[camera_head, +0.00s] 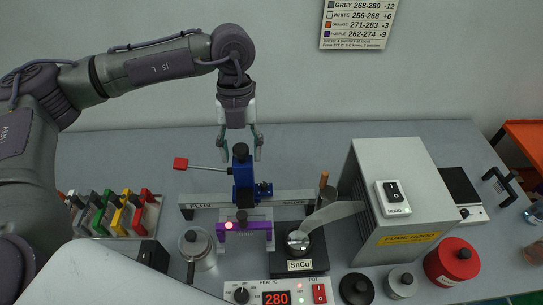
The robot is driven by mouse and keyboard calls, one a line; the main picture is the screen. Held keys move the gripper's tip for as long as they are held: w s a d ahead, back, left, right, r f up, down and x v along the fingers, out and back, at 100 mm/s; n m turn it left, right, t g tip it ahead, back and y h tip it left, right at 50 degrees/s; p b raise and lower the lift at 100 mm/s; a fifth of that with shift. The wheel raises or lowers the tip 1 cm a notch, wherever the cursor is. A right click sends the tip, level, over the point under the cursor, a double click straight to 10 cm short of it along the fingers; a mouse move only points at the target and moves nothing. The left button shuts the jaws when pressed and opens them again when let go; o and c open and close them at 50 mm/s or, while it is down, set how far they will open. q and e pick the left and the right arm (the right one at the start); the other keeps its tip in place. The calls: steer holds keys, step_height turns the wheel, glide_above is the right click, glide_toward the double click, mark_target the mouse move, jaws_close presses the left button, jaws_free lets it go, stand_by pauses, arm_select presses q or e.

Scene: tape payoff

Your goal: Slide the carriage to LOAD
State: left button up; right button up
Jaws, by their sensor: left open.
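The blue carriage (243,178) stands upright on a silver rail (290,197) marked FLUX at its left end. It has a black knob on top and a lever with a red end (181,163) reaching left. My left gripper (241,153) points down with its fingers open, one on each side of the black knob. Contact with the knob cannot be told. No LOAD mark is legible. My right gripper is not in view.
A purple bar (247,227) with a glowing light sits before the rail. Right of it stand the SnCu pot (299,242) and a grey hood box (404,191). A rack of coloured handles (115,212) is at left. The bench behind the rail is clear.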

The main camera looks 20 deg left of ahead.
arm_select(q)
steer(key=shift+r, duration=0.1)
steer(key=shift+r+p, duration=2.05)
steer(key=shift+r, duration=1.45)
steer(key=shift+f, duration=0.1)
